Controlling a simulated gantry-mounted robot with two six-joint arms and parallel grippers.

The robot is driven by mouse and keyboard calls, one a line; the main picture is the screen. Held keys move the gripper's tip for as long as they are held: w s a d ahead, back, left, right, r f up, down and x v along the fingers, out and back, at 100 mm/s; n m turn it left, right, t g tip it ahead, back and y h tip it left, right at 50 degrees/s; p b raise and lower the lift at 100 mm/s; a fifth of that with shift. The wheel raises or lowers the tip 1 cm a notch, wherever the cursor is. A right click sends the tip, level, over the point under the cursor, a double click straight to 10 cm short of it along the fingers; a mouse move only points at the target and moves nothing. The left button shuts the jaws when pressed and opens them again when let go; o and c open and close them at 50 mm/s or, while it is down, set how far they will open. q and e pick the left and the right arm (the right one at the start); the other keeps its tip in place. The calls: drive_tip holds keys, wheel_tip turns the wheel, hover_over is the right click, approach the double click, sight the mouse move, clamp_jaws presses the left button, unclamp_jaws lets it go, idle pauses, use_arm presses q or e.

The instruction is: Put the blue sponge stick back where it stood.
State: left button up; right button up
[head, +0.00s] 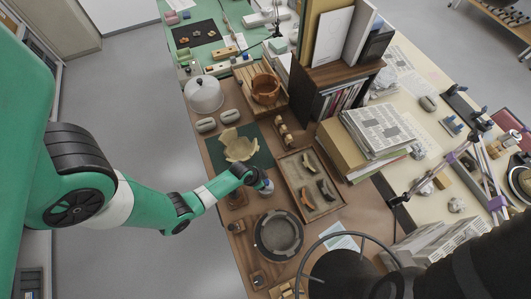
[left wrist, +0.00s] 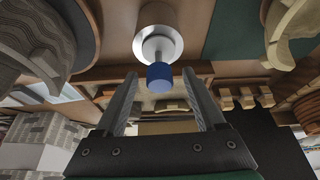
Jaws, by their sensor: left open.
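The blue sponge stick (left wrist: 160,77) shows in the left wrist view as a short blue cylinder on a thin stem. Behind it are a pale metal disc and a brown cylinder (left wrist: 157,15); I cannot tell whether the stick touches these. In the head view a small blue and pale thing (head: 267,187), likely the stick, is at my left gripper (head: 262,183). My left gripper is open; in the left wrist view its fingertips (left wrist: 159,76) lie on either side of the blue end. I cannot tell whether they touch it. My right gripper is not in view.
A dark round bowl (head: 260,248) stands in front. A tray (head: 318,212) of curved sherds lies to the right. A cream sherd vessel (head: 240,146) stands on a green mat (head: 262,160) behind. A wooden block (head: 237,200) is at the left. A box with papers (head: 350,150) stands further right.

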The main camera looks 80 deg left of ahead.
use_arm(q)
drive_tip(key=p+v, duration=0.9)
drive_tip(key=v, duration=0.2)
drive_tip(key=shift+r, duration=0.35)
drive_tip(key=shift+s, duration=0.1)
